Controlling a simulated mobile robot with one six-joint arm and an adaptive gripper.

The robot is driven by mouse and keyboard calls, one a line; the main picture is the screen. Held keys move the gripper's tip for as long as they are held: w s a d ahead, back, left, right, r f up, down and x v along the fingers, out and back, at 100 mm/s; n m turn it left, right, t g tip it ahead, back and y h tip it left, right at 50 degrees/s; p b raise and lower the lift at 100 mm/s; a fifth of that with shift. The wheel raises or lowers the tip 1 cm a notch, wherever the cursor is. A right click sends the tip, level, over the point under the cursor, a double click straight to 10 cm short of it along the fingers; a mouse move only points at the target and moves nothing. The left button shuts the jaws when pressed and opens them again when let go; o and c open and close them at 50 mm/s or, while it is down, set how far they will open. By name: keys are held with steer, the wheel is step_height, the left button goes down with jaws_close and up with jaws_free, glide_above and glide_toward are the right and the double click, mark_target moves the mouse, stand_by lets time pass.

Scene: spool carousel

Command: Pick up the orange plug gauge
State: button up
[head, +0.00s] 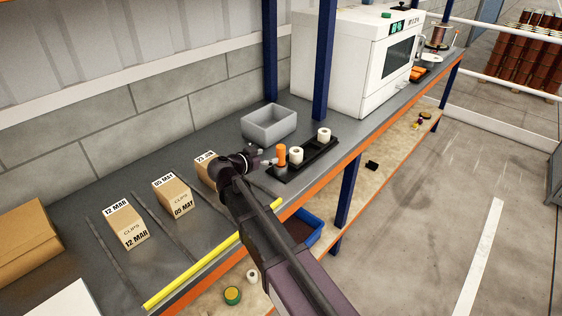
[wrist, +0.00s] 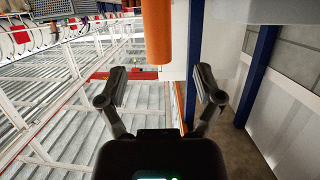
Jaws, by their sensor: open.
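The orange plug gauge (head: 281,154) stands upright at the near left end of a black tray (head: 319,155) on the grey bench. Its lower part looks grey. My gripper (head: 265,162) is just left of it in the head view, held low over the bench. In the wrist view the gauge's orange cylinder (wrist: 157,30) is ahead of my open gripper (wrist: 161,73), roughly centred between the two fingers and beyond their tips. The fingers look empty. Whether a finger touches the gauge is not clear.
Two white spools (head: 296,154) (head: 324,135) stand in the same tray. A grey bin (head: 268,125) is behind it, and a blue post (head: 323,60) rises nearby. Clip boxes (head: 125,224) stand to the left. A white machine (head: 358,60) fills the bench's far part.

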mark_target(278, 154)
steer(key=shift+x, duration=0.9)
steer(key=shift+f+b+x, duration=0.1)
steer(key=shift+b+x, duration=0.35)
steer(key=shift+x, duration=0.55)
steer(key=shift+f+b+x, duration=0.15)
steer(key=shift+b+x, duration=0.3)
steer(key=shift+x, duration=0.5)
steer(key=shift+w+d+f, duration=0.1)
steer(key=shift+w+d, duration=0.3)
steer(key=shift+d, duration=0.1)
jaws_close()
